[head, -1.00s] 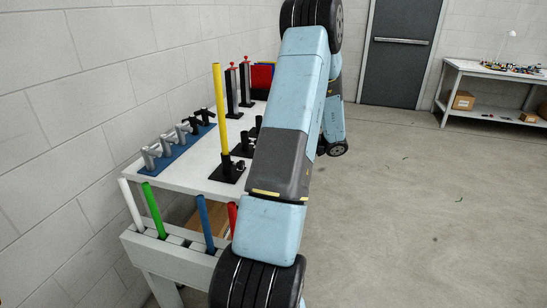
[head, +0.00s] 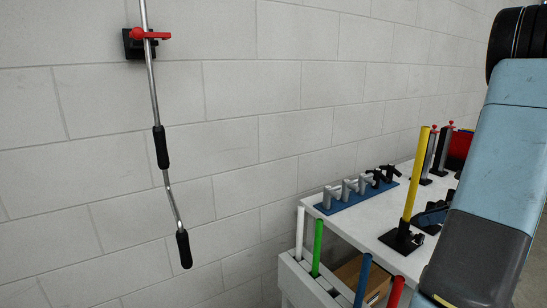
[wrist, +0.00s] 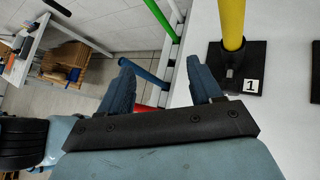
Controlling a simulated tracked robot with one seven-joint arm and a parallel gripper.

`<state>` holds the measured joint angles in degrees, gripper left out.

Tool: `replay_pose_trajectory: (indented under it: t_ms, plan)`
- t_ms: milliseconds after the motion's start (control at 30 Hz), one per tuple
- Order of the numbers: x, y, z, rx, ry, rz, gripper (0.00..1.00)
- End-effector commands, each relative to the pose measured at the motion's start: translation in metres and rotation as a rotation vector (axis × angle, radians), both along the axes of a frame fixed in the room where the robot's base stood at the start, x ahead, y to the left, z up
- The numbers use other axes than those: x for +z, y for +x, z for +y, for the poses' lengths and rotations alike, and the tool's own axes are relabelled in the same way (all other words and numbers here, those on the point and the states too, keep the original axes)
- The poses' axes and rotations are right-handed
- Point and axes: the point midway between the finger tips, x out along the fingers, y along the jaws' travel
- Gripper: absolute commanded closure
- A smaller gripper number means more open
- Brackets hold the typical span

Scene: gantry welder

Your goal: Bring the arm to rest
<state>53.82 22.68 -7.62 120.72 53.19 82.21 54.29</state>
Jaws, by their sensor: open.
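My gripper (wrist: 160,92) shows in the wrist view with its two blue fingers apart and nothing between them. It is beside the white table, near a yellow post (wrist: 231,25) on a black base marked 1. In the head view my light blue and grey arm fills the right side and my gripper is out of sight. The yellow post (head: 416,180) stands upright on the table (head: 352,228) there, left of my arm.
White, green, blue and red rods stand in a rack (head: 297,278) at the table's near end. A blue strip with several clamps (head: 350,195) lies along the wall side. A metal crank with black grips (head: 160,147) hangs on the wall at left.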

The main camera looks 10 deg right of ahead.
Motion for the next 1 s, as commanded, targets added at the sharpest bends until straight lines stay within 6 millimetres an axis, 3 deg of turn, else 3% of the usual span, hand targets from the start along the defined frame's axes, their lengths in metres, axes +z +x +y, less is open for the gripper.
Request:
replay_pose_trajectory:
  t_ms: [100, 500, 700, 1000]
  plan:
    - [0.024, 0.006, 0.041, 0.157, -0.13, -0.049, 0.36]
    - [0.079, -0.007, 0.157, 0.685, -0.541, -0.255, 0.36]
    - [0.1, -0.025, 0.203, 0.951, -0.742, -0.383, 0.36]
    - [0.126, -0.061, 0.256, 1.344, -1.041, -0.599, 0.36]
